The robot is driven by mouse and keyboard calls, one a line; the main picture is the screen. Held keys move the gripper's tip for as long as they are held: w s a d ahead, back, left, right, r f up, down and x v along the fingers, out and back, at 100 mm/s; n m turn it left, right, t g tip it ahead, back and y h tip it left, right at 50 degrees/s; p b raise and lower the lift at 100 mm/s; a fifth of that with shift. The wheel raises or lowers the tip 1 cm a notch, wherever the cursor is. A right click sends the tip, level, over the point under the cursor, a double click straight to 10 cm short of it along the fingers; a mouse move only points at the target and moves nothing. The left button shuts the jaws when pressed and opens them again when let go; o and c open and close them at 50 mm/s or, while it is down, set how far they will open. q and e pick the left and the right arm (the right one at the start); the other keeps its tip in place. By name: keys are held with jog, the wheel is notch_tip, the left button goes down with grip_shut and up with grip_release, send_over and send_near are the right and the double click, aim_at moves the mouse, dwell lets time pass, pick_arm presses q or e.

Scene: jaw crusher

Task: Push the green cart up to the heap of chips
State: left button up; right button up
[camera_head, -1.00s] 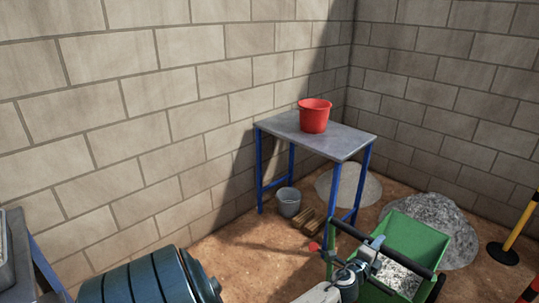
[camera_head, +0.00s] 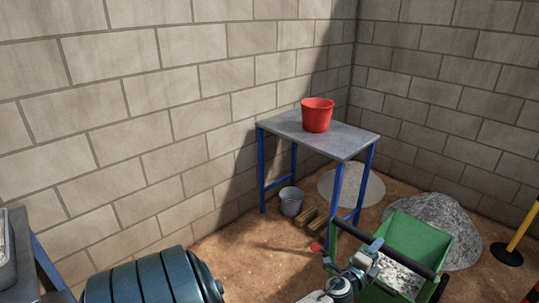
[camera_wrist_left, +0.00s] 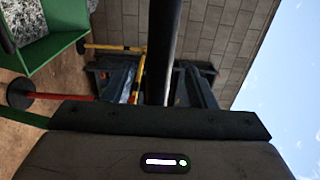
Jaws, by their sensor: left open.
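The green cart (camera_head: 425,241) stands on the dirt floor at lower right, with grey chips (camera_head: 400,278) inside it. Its black handle bar (camera_head: 416,264) crosses the near side. My left gripper (camera_head: 371,250) is at this bar, near its left part. In the left wrist view the bar (camera_wrist_left: 164,40) runs between the two open fingers of my left gripper (camera_wrist_left: 158,85); contact cannot be told. The green cart (camera_wrist_left: 50,45) also shows at upper left there. The heap of grey chips (camera_head: 443,216) lies just behind the cart, which hides part of it. My right gripper is not in view.
A blue-legged table (camera_head: 345,145) with a red bucket (camera_head: 317,116) stands left of the cart. A grey bucket (camera_head: 291,201) and wood pieces (camera_head: 307,217) lie beneath it. A yellow-black post (camera_head: 521,232) stands at right. A blue ribbed drum (camera_head: 150,280) is at lower left.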

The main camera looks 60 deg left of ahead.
pick_arm(q)
jog(key=v, duration=0.8)
jog(key=shift+b, duration=0.45)
jog(key=s+f+n+g, duration=0.25)
jog(key=s+f, duration=0.25)
jog(key=f, duration=0.7)
jog(key=s+f+n+g+h, duration=0.1)
jog(key=s+f+n+g, duration=0.2)
jog(key=f, duration=0.8)
jog(key=s+f+n+g, duration=0.25)
jog(key=s+f, duration=0.35)
jog(key=f, duration=0.6)
jog(key=s+d+f+n+g, duration=0.1)
jog(key=s+f+n+g, duration=0.1)
jog(key=s+f, duration=0.4)
jog(key=s+d+f+n+g+h, duration=0.1)
jog(key=s+f, duration=0.6)
jog(key=s, duration=0.8)
jog(key=s+d+f+n+g+h, duration=0.1)
jog(key=s+f+n+g, duration=0.3)
jog(key=s, duration=0.7)
notch_tip(320, 180, down, 3)
jog(key=shift+s+d+r+g, duration=0.1)
jog(key=shift+s+d+g, duration=0.25)
jog(key=shift+d+g, duration=0.35)
